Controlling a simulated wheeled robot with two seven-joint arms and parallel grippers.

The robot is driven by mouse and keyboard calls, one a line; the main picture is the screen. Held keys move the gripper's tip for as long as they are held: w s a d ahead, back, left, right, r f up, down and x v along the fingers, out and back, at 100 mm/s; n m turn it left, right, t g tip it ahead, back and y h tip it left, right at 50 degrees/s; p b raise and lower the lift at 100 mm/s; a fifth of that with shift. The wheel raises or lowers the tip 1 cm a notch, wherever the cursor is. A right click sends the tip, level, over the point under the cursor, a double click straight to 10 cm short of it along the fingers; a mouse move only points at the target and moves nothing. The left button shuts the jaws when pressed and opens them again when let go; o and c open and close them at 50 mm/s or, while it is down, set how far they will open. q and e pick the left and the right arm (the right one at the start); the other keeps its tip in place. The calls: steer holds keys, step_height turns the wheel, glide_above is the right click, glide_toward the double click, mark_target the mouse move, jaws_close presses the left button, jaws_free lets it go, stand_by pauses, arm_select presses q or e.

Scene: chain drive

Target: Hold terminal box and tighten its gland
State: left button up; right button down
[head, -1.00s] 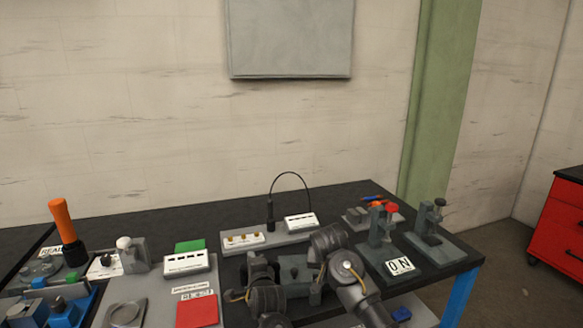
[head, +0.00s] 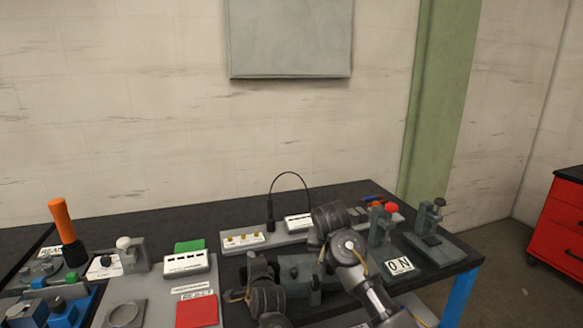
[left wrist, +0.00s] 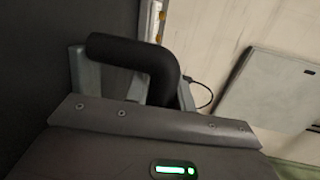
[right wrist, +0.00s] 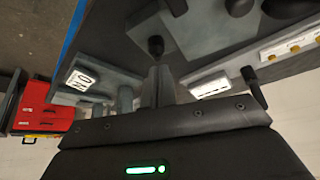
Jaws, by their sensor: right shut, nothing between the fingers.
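The grey-green terminal box (head: 298,264) stands on the bench in the head view, between my two arms. My left gripper (left wrist: 130,85) is beside it; its fingers stand apart around a thick black bent piece (left wrist: 135,52) that crosses close in front of them. I cannot tell whether they press on anything. My right gripper (right wrist: 156,78) is shut and empty. Its tips point at a dark round knob (right wrist: 156,45) on a grey body, which may be the gland; contact cannot be judged. In the head view my right arm hides its fingertips.
A block with brass terminals (head: 243,240) and a thin black cable (head: 291,175) stand behind. Fixtures with a red knob (head: 391,207) and an ON sign (head: 400,264) are at right. A red pad (head: 197,311) and an orange handle (head: 62,220) are at left.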

arm_select(q)
steer(key=o, duration=0.5)
steer(key=v, duration=1.2)
steer(key=shift+f, duration=0.1)
